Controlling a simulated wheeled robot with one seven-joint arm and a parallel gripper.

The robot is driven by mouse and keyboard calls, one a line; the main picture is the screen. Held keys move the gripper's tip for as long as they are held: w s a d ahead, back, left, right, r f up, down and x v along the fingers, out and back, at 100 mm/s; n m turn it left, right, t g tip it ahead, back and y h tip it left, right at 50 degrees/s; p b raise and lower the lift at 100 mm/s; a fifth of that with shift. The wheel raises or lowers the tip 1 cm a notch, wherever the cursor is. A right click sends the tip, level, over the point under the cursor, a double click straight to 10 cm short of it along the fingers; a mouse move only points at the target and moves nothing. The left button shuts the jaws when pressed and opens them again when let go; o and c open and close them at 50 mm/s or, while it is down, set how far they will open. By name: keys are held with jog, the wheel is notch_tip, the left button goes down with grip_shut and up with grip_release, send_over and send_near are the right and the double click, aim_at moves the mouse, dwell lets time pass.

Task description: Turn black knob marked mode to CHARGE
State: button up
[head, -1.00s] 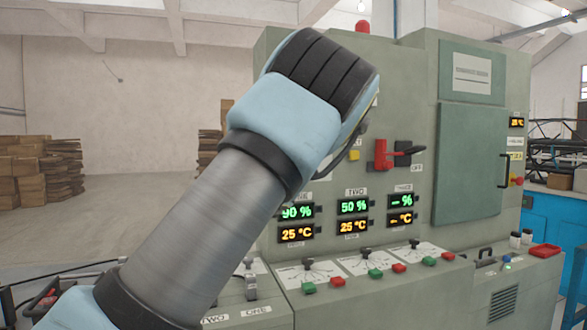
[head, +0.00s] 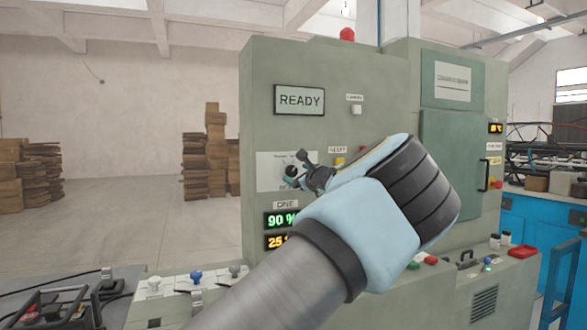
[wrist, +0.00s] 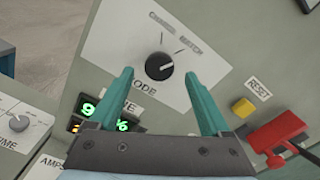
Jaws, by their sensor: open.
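The black mode knob (wrist: 159,66) sits on a white plate (wrist: 118,38) in the wrist view. Two words are printed above it; the left one reads like CHARGE, the right one is blurred. The knob's white mark points right and slightly up, away from the left word. My gripper (wrist: 158,70) is open, with one teal finger on each side of the knob in the picture. Contact with the knob cannot be told. In the head view my gripper (head: 296,169) is in front of the plate (head: 268,173) and partly hides the knob (head: 290,171).
A yellow RESET button (wrist: 243,107) and a red lever handle (wrist: 277,133) are right of the plate. The green ONE display (wrist: 88,107) is below it, partly behind my gripper. A READY sign (head: 299,99) is above. Another knob (wrist: 18,123) is at lower left.

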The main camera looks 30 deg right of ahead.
aim_at(293, 172)
jog(key=shift+w+d+p, duration=0.15)
jog(key=shift+w+p, duration=0.3)
jog(key=shift+w, duration=1.2)
grip_shut()
